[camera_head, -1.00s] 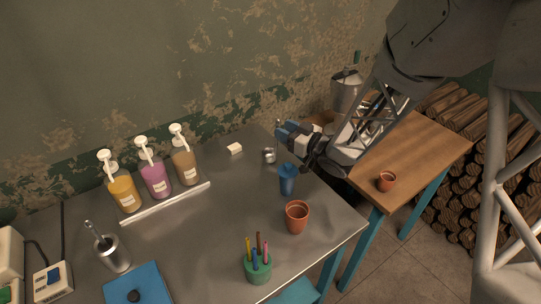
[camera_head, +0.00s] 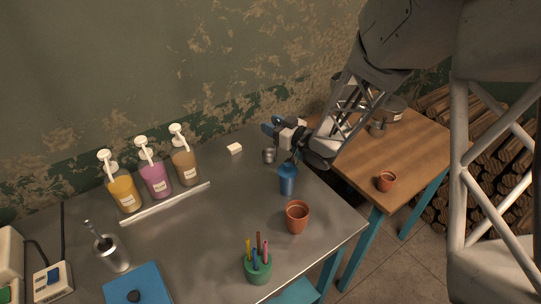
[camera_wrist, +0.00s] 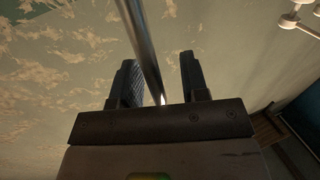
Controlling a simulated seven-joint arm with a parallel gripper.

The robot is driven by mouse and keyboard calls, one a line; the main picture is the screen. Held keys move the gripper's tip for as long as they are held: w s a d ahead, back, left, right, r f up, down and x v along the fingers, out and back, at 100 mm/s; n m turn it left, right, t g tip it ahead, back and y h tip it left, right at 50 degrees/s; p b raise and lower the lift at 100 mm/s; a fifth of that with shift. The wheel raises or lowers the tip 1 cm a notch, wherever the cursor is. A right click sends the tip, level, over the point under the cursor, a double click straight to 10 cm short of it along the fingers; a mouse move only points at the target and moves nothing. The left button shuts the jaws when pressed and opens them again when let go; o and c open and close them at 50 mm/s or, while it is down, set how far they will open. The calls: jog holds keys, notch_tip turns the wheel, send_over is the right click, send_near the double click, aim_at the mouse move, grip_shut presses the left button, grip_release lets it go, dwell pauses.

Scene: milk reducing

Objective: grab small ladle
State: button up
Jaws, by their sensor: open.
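My gripper (camera_head: 273,126) is over the far right part of the metal table in the head view. Its fingers are open. In the wrist view a long shiny metal rod (camera_wrist: 143,40) runs between the two fingers; it looks like a handle, but I cannot tell whether it is the small ladle's. A gap shows between the rod and the right finger. A small round metal thing (camera_head: 269,156) sits below the gripper; whether it belongs to the rod is unclear. A metal cup (camera_head: 111,254) with a utensil in it stands at the left.
A blue cup (camera_head: 288,182), a terracotta cup (camera_head: 297,217) and a green pen holder (camera_head: 257,268) stand on the metal table (camera_head: 215,235). Three pump bottles (camera_head: 155,180) stand behind a white strip. A wooden table (camera_head: 430,150) with metal vessels is at the right.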

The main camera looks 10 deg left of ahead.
dwell(0.4)
grip_shut()
jog(key=shift+r, duration=0.1)
notch_tip(320, 180, up, 10)
dwell(1.0)
dwell(0.4)
